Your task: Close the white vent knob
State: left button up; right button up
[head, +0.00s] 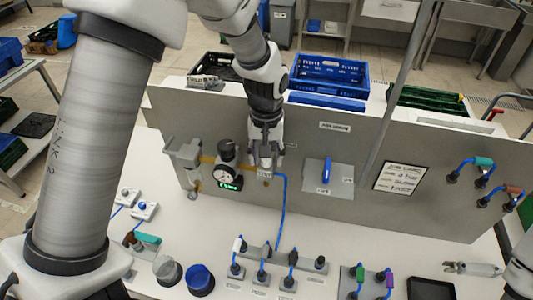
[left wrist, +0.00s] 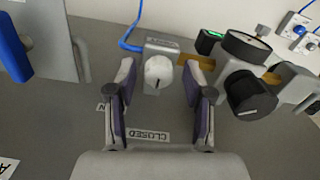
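The white vent knob (left wrist: 158,72) is round with a short dark mark on its face, in the left wrist view. It sits on a small grey block on the upright grey panel (head: 440,200). A CLOSED label (left wrist: 148,136) is on the panel near it. My left gripper (left wrist: 159,68) is open, with one finger on each side of the knob. Gaps show between the fingers and the knob, so it is not gripped. In the head view my left gripper (head: 265,158) largely hides the knob. My right gripper (head: 456,267) is low at the right, its fingers too small to judge.
A round gauge (head: 228,175) with a black knob is close beside the vent. A blue hose (head: 284,210) runs down from the vent's block. A blue-handled switch (head: 327,170) is to the right on the panel. Cable connectors and jars (head: 200,280) crowd the white table.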

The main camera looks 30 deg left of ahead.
pick_arm(q)
jog(key=shift+r, duration=0.15)
jog(key=shift+w+r, duration=0.1)
jog(key=shift+r, duration=0.15)
notch_tip(320, 180, up, 11)
jog(key=shift+r, duration=0.2)
dwell(0.4)
